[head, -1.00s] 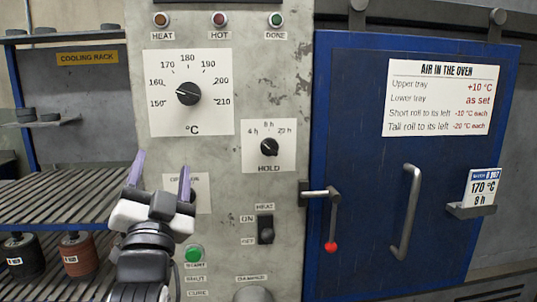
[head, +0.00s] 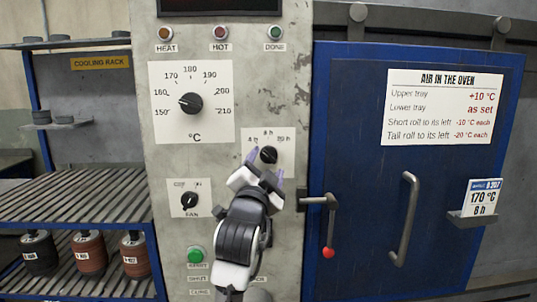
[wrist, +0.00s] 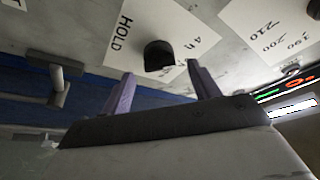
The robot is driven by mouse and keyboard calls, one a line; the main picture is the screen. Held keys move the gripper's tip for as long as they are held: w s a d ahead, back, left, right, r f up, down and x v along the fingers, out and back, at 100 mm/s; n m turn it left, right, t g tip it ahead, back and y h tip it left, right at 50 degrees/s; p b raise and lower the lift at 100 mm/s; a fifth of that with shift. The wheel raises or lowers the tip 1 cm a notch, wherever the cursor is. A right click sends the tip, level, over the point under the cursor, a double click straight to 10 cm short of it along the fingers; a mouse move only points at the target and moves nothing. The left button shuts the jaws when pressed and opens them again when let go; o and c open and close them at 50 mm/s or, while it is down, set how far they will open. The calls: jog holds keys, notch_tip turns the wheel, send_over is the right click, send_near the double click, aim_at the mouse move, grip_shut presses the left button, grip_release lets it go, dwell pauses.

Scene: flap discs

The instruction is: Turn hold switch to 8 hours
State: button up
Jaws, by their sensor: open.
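The hold switch (head: 268,155) is a small black knob on a white plate on the grey control panel, with 4 h, 8 h and a longer setting marked above it. Its pointer is too small to read surely. My gripper (head: 266,168) is open just in front of and below the knob, its purple fingers apart and empty. It covers the plate's lower part in the head view. In the wrist view the knob (wrist: 159,56) stands beyond and between the fingertips (wrist: 160,82), apart from both; the HOLD and 4 h labels show beside it.
The temperature dial (head: 191,103) sits above left and the fan knob (head: 189,201) below left. The oven door handle lever (head: 328,202) with its red tip is close on the right. A card (head: 484,196) reads 170 °C, 8 h. The cooling rack (head: 75,195) stands left.

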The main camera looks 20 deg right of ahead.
aim_at(269, 158)
jog(key=shift+x, duration=1.55)
jog(key=c, duration=1)
